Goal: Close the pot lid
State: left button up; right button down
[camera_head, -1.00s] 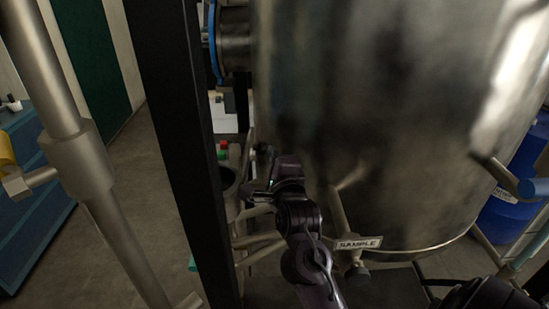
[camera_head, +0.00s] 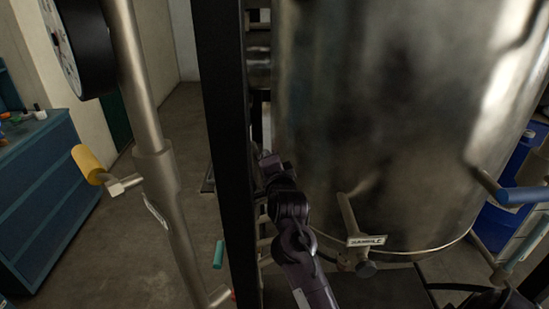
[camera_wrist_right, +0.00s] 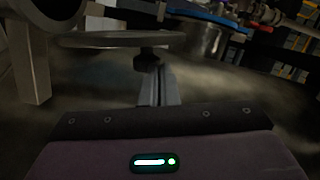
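A large metal vessel (camera_head: 390,120) fills the right half of the head view. Its top is out of frame, and no lid can be made out there. A dark arm of mine rises from the bottom middle to the vessel's lower left side. Its end, my right gripper (camera_head: 268,160), is beside a black post, and its fingers cannot be made out. In the right wrist view a flat metal disc (camera_wrist_right: 120,41) spans the upper left, above a grey upright piece. I cannot tell whether it is a lid. My left gripper does not show clearly.
A black post (camera_head: 222,150) stands close left of the arm. A metal pipe with a yellow-handled valve (camera_head: 87,164) stands further left. Open floor lies at left.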

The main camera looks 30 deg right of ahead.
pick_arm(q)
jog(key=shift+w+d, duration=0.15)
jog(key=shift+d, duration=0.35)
pick_arm(e)
jog(key=shift+w+a+r, duration=0.25)
jog(key=shift+w+a, duration=0.3)
jog(key=shift+a, duration=0.15)
